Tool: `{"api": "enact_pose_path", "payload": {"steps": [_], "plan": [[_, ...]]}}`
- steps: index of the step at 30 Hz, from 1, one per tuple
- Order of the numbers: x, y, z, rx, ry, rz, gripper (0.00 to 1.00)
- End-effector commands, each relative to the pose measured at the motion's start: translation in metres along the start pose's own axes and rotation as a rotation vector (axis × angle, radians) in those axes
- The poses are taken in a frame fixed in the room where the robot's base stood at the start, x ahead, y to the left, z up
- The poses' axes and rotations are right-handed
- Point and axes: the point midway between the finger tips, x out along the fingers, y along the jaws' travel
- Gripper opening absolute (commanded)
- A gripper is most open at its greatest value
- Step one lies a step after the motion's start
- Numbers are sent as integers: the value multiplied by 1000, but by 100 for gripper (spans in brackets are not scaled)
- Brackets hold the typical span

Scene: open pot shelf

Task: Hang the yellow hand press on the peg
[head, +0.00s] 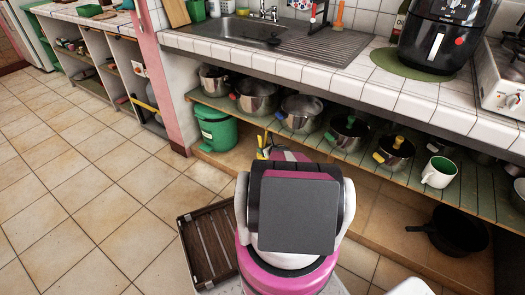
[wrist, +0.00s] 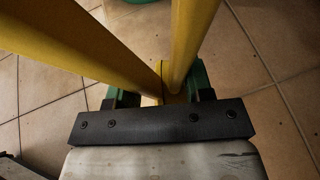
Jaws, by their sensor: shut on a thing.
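In the wrist view my gripper (wrist: 161,90) is shut on the yellow hand press (wrist: 97,52). Its two long yellow handles spread apart in a V away from the green fingers, and they meet between the fingers. In the head view only a small yellow piece of the press (head: 261,144) shows above my pink and grey arm. The arm hides the rest of it and most of the gripper. I cannot make out the peg in either view.
An open shelf (head: 330,142) under the tiled counter holds several steel pots, some lidded, and a white mug (head: 438,172). A green bin (head: 216,128) stands at its left end. A dark pan (head: 452,230) sits lower right. A brown slatted crate (head: 207,244) is beside me. Floor at left is clear.

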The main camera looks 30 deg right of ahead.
Motion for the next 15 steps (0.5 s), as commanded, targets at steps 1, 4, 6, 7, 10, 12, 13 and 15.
{"api": "enact_pose_path", "payload": {"steps": [1,4,6,7,10,12,13,15], "plan": [[1,-2,0,0,-1,0,8],[2,-5,0,0,-1,0,8],[2,-7,0,0,-1,0,8],[3,-8,0,0,-1,0,8],[4,-11,0,0,-1,0,8],[4,-14,0,-1,-1,0,8],[5,-14,0,-1,-1,0,8],[5,-16,0,-1,-1,0,8]]}}
